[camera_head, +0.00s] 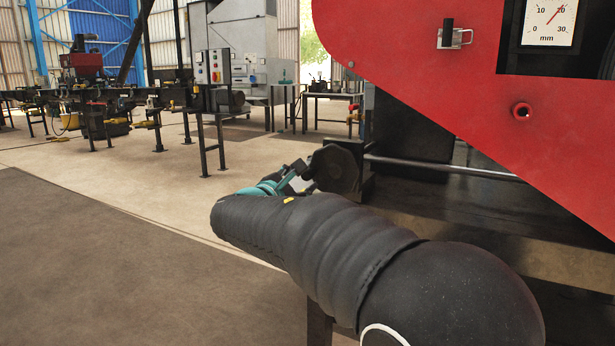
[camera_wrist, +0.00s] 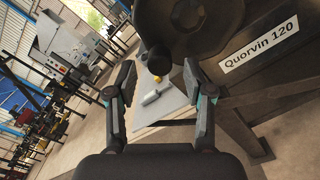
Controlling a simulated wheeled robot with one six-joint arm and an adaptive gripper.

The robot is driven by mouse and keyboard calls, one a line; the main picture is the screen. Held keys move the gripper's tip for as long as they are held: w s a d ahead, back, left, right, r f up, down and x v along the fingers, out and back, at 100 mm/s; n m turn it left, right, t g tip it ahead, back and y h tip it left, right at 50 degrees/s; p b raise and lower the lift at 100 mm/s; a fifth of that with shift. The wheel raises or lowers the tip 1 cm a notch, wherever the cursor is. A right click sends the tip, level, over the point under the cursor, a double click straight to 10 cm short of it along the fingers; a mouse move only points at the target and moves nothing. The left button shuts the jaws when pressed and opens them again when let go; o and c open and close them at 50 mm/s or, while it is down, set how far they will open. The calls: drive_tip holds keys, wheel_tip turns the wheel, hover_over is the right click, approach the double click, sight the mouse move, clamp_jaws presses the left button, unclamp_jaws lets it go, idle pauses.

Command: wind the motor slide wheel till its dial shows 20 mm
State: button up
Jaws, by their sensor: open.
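The motor slide wheel (camera_head: 336,168) is a dark disc at the end of a steel shaft, left of the red guard. In the wrist view the wheel (camera_wrist: 205,22) fills the top, with a dark round knob (camera_wrist: 158,60) in front. My gripper (camera_wrist: 159,82) is open, its fingers on either side of the knob's line. I cannot tell how far the knob is from the fingertips; neither finger visibly touches it. In the head view my gripper (camera_head: 298,176) is beside the wheel, partly hidden by my arm. The dial (camera_head: 549,24) has its red needle pointing up and right, near the 20.
The red guard (camera_head: 440,60) carries a latch (camera_head: 454,37) and overhangs the right side. A labelled dark machine body (camera_wrist: 262,75) stands close on the right in the wrist view. A grey board with small items (camera_wrist: 165,102) lies beyond the fingers. Open floor (camera_head: 90,260) is at left.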

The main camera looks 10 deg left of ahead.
sight(304, 177)
drive_tip(key=shift+x, duration=1.8)
clamp_jaws()
